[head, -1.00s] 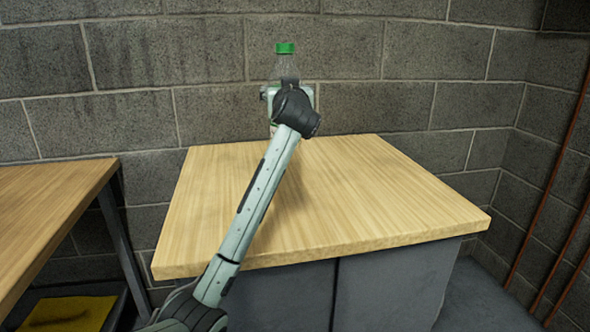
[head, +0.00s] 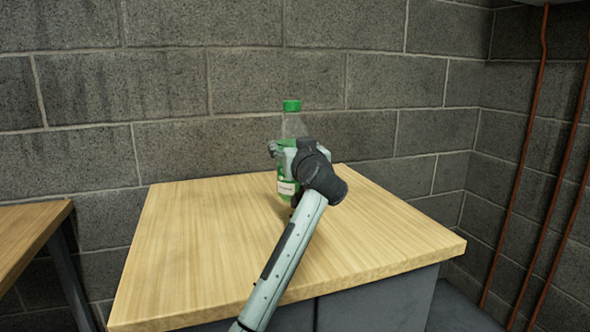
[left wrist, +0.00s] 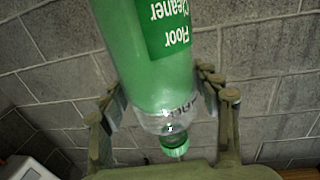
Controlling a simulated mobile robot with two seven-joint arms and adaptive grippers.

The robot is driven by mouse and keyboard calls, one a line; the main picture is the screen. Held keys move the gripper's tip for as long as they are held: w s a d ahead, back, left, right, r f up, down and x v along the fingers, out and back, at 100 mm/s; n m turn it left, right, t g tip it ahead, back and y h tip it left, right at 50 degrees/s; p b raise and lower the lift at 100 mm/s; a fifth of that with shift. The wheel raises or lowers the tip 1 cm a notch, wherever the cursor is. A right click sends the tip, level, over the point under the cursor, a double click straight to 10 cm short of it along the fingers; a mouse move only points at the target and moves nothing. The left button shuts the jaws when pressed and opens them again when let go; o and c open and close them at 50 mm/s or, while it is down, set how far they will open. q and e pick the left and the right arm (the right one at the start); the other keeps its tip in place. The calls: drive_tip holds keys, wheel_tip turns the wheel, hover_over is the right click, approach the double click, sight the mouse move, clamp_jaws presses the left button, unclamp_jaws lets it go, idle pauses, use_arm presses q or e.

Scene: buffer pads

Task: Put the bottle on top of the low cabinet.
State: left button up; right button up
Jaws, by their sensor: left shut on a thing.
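The bottle (head: 292,127) is clear and green with a green cap and a white label low on its side. It is upright over the back part of the low cabinet's pale wooden top (head: 190,245). My left gripper (head: 286,150) is shut on its upper part. My right gripper is not in view.
A grey block wall (head: 240,75) stands close behind the cabinet. Another wooden table (head: 28,235) is at the left, with a gap between. Rust-coloured pipes (head: 515,165) run up the wall at the right. The cabinet top is otherwise clear.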

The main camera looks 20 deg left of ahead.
use_arm(q)
drive_tip(key=f, duration=0.4)
drive_tip(key=shift+w+d+f+b, duration=0.1)
drive_tip(key=shift+d+f+b, duration=0.05)
drive_tip(key=shift+d+b, duration=0.25)
drive_tip(key=o, duration=1.4)
drive_tip(key=shift+f, duration=0.2)
drive_tip(key=shift+o, duration=2)
drive_tip(key=shift+v, duration=0.85)
drive_tip(key=v, duration=1)
drive_tip(key=shift+s+p, duration=0.25)
drive_tip(key=shift+p, duration=0.15)
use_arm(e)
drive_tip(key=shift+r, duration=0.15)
